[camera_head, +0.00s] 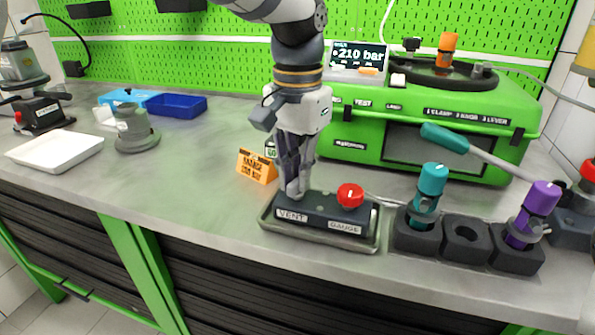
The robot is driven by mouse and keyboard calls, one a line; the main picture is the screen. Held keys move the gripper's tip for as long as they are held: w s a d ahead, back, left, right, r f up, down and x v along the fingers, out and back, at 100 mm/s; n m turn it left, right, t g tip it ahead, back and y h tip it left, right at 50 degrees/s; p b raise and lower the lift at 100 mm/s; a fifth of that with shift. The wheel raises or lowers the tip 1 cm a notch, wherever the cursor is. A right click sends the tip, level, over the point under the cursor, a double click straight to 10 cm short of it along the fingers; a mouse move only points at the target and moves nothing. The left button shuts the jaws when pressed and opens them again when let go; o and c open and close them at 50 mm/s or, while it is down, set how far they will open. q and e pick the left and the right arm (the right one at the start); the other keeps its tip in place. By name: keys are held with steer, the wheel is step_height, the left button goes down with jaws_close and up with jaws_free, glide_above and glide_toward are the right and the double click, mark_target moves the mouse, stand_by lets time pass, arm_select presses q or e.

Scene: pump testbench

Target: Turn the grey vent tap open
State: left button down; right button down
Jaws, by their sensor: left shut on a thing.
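A dark valve block (320,209) with the labels VENT and GAUGE sits in a grey tray (371,240) near the bench's front edge. A red knob (350,195) stands on its GAUGE side. My left gripper (296,190) comes down from above onto the VENT side. Its fingers are shut on the grey vent tap, which they mostly hide, so its angle cannot be told. My right gripper is not in view.
Behind stands the green test bench (430,115) with a display (359,56) reading 210 bar and a teal-handled lever (445,137). An orange warning sign (257,166) is left of the block. A black holder (466,242) with teal and purple-topped parts is right.

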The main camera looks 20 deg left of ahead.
arm_select(q)
steer(key=shift+n, duration=1.6)
steer(key=c, duration=1.7)
jaws_free()
steer(key=shift+o, duration=0.2)
step_height(320, 180, up, 12)
